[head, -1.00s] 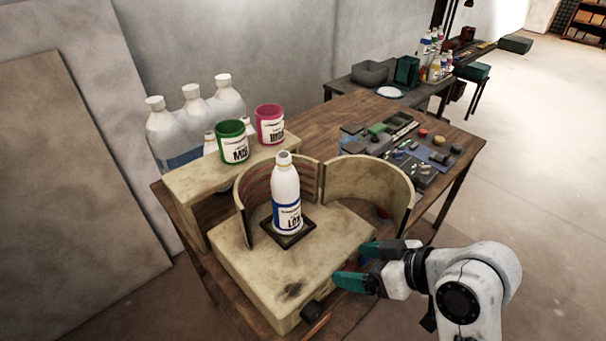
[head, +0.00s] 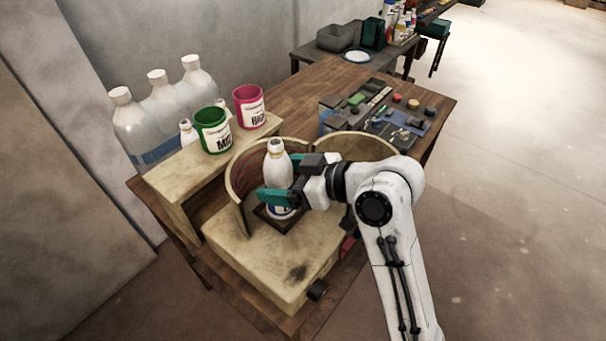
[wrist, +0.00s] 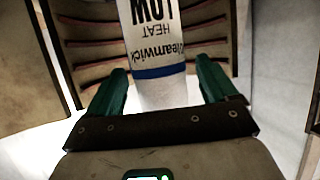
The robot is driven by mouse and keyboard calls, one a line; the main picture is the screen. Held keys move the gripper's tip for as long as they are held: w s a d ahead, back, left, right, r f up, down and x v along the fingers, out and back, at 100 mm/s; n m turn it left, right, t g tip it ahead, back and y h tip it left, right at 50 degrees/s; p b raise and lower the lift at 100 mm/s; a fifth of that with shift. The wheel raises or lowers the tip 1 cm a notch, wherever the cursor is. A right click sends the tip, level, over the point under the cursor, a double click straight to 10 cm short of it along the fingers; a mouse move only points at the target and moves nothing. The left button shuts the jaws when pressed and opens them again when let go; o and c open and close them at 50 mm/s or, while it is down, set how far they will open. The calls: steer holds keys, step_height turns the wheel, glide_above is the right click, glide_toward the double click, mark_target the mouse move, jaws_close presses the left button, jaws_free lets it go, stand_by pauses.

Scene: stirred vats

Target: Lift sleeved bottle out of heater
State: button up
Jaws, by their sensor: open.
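The sleeved bottle (head: 278,172) is white with a blue-banded label and stands upright in the small dark square tray of the heater. It also fills the upper middle of the wrist view (wrist: 155,40), its label upside down. The heater (head: 250,262) is a beige block with curved walls, swung open like two half shells around the bottle. My gripper (head: 283,178) is open, with its green fingers on either side of the bottle. In the wrist view the fingers (wrist: 165,85) flank the bottle with a visible gap at the right. The label is partly hidden by a finger in the head view.
A beige shelf (head: 178,175) behind the heater holds a green cup (head: 212,130) and a pink cup (head: 249,106). Large clear bottles (head: 160,115) stand behind it. Tools and small parts (head: 385,115) lie on the table at right.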

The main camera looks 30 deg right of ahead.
steer(key=shift+x, duration=1.35)
steer(key=c, duration=0.8)
steer(key=o, duration=0.8)
steer(key=shift+d, duration=0.1)
steer(key=v, duration=1)
steer(key=shift+s+b, duration=0.4)
steer(key=shift+d+r, duration=0.1)
